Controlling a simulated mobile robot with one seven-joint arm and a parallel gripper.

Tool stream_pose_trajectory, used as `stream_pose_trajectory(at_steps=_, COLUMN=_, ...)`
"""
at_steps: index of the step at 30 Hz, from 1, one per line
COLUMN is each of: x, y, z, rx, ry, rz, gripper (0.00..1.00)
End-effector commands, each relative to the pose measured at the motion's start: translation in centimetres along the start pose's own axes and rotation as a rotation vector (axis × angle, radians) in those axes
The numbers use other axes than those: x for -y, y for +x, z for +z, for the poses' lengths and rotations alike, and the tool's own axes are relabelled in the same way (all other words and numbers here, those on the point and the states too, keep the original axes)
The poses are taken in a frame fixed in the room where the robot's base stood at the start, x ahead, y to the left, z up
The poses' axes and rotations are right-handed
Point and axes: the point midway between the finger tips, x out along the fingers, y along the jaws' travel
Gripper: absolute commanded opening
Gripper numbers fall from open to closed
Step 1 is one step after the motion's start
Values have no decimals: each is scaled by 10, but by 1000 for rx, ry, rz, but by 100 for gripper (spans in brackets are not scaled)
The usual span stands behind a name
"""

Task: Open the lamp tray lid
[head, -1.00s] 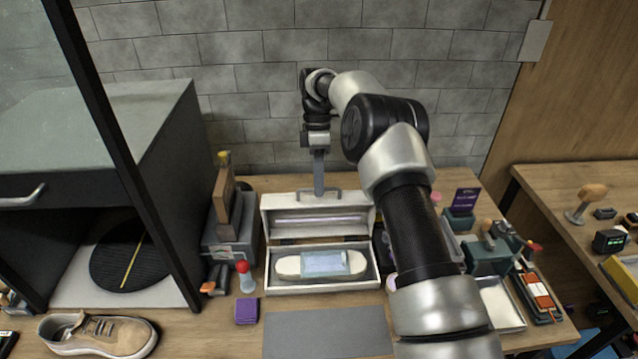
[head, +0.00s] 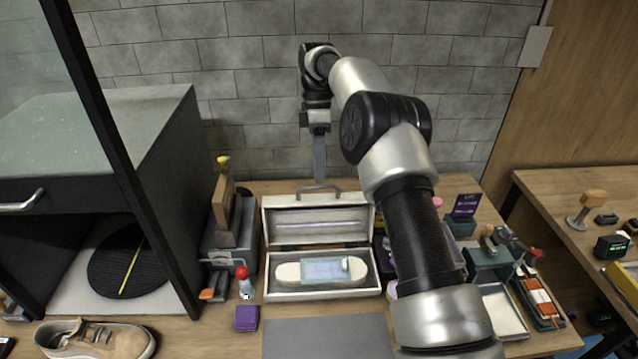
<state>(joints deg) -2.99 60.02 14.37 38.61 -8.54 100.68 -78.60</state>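The lamp tray (head: 325,293) is a pale box on the table. Its lid (head: 318,236) stands raised at the back, with a lamp tube along its inner face and a handle (head: 318,190) on its upper edge. A white, rounded piece with a bluish panel (head: 322,270) lies in the tray. My gripper (head: 319,180) points down behind the lid, near the handle. It appears apart from the handle or just behind it; contact is unclear. Its fingers are seen edge-on, so their opening cannot be told.
A grey mat (head: 325,337) lies in front of the tray. A red-capped bottle (head: 245,282) and a purple block (head: 246,318) stand to its left, near a shoe (head: 95,339). A dark cabinet (head: 160,190) fills the left. My arm covers things on the right.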

Motion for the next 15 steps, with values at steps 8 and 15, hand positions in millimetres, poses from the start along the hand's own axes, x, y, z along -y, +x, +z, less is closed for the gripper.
stream_pose_trajectory(at_steps=8, x=8, y=-22, z=0, rx=0, ry=-1, rz=-1, gripper=28)
stream_pose_trajectory(at_steps=15, x=8, y=-22, z=0, rx=1, ry=0, rz=-1, gripper=25)
